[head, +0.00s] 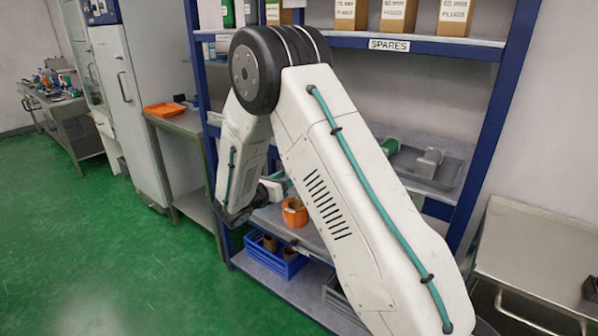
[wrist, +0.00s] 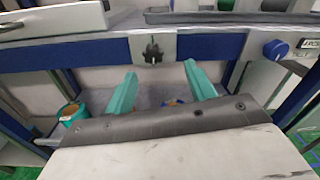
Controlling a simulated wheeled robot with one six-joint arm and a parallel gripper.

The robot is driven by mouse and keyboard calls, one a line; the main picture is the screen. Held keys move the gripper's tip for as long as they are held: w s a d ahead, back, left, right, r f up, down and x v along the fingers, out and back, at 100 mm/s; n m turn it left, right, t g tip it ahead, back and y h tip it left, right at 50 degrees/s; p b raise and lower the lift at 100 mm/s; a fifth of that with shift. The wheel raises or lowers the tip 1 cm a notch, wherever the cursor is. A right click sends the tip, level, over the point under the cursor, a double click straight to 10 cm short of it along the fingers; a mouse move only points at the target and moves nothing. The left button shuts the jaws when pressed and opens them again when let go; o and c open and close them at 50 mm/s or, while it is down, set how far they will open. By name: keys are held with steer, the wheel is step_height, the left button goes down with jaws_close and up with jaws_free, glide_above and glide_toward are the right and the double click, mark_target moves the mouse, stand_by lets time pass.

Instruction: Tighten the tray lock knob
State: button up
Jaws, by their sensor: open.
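In the wrist view a small dark knob (wrist: 152,52) with lobes sits on a pale plate at the shelf's front edge. A round blue knob (wrist: 276,48) sits to the right, beside a small label. I cannot tell for certain which one is the tray lock knob. My gripper (wrist: 160,70) is open, its two teal fingers pointing toward the shelf edge. The dark knob lies between the finger lines, beyond the tips, with nothing held. In the head view my arm hides the knobs and most of the gripper.
A grey tray (head: 448,177) with parts stands on the rack shelf. An orange ring-shaped item (head: 294,212) lies on a lower shelf, above a blue crate (head: 270,256). A steel bench (head: 540,245) is at the right. Green floor at the left is clear.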

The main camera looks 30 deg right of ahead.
steer(key=w+f+x, duration=0.1)
steer(key=x, duration=0.6)
steer(key=shift+w+d+n+t, duration=0.15)
steer(key=shift+d+n+t, duration=0.15)
steer(key=shift+n, duration=0.1)
steer(key=shift+a, duration=0.1)
steer(key=c, duration=1)
